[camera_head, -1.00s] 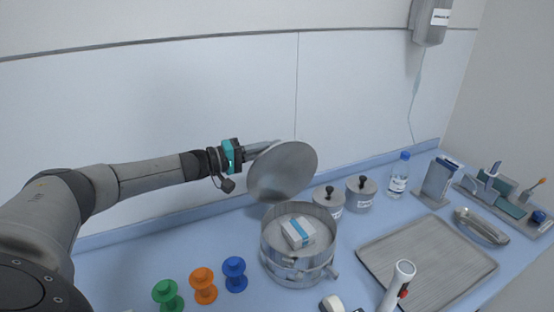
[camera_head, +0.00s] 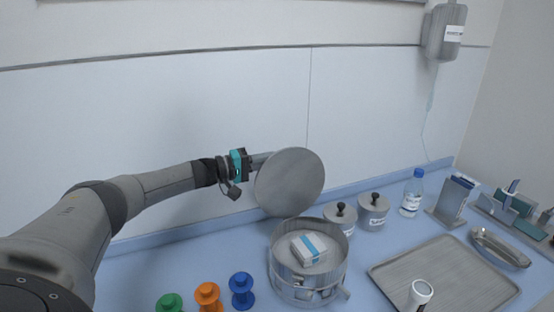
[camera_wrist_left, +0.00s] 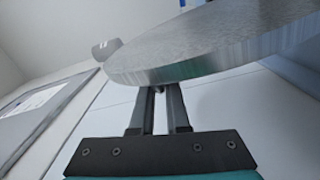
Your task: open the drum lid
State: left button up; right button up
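The drum (camera_head: 309,284) is a round metal vessel on the blue counter, open at the top. A white box with a blue stripe (camera_head: 309,247) sits inside it. The drum lid (camera_head: 292,182), a grey disc, stands raised and steeply tilted behind the drum's left rear rim. My left gripper (camera_head: 262,157) is at the lid's upper left edge, its fingers close together. In the left wrist view the lid (camera_wrist_left: 215,45) hangs over the fingers (camera_wrist_left: 160,92) and hides their tips, so contact is unclear. My right gripper is not in view.
Two lidded jars (camera_head: 372,212) (camera_head: 340,218) stand right behind the drum. Green, orange (camera_head: 208,297) and blue (camera_head: 241,291) spools are at its left. A wall rises behind.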

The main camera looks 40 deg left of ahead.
pick_arm(q)
jog(key=o, duration=0.4)
jog(key=shift+f, duration=0.25)
jog(key=shift+o, duration=0.2)
jog(key=shift+r, duration=0.1)
jog(key=v, duration=1.5)
jog(key=shift+s+a, duration=0.1)
